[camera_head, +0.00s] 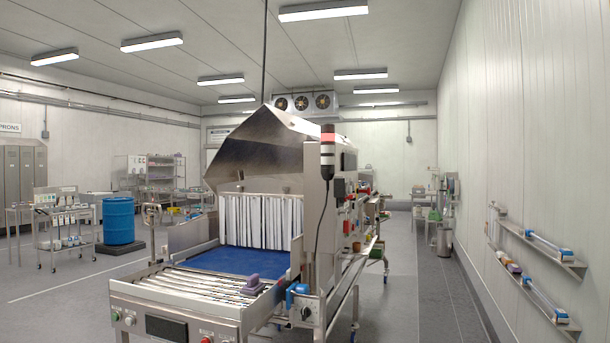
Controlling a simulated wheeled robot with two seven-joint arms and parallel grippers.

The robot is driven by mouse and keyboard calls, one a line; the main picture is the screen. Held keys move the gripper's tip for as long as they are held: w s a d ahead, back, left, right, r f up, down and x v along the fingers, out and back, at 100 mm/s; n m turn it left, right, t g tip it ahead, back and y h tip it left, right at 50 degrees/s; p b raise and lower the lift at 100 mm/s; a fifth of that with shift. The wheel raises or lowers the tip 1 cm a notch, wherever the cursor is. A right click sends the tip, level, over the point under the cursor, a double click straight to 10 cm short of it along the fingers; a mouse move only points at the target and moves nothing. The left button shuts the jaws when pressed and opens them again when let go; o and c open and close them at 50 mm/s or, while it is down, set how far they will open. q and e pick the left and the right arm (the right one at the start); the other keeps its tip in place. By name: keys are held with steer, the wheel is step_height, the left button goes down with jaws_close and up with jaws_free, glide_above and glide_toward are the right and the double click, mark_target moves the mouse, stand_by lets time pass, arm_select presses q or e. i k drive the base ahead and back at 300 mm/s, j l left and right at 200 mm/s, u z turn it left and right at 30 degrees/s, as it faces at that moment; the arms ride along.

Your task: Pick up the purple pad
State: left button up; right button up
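A small purple pad (252,284), with what looks like a raised grip on top, rests near the right side of the conveyor's metal rollers (205,281). It lies just in front of the blue belt (240,261), close to the right side frame. Neither of my grippers shows in the head view, so their state cannot be seen.
A steel tunnel hood (262,150) with white strip curtains (262,221) rises behind the belt. A control panel (166,328) is at the conveyor's front. A signal post (327,150) stands on the right. Grey floor (70,310) lies open on the left.

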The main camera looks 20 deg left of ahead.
mark_target(253, 286)
steer(key=i+u, duration=0.1)
steer(key=u, duration=0.4)
steer(key=i+l+u, duration=0.4)
steer(key=u, duration=0.15)
steer(key=i+l, duration=0.35)
steer(key=i+l+u, duration=0.15)
steer(key=i+l, duration=0.2)
steer(key=l, duration=0.15)
steer(key=i+l, duration=0.3)
steer(key=l, duration=0.15)
steer(key=i+u, duration=0.05)
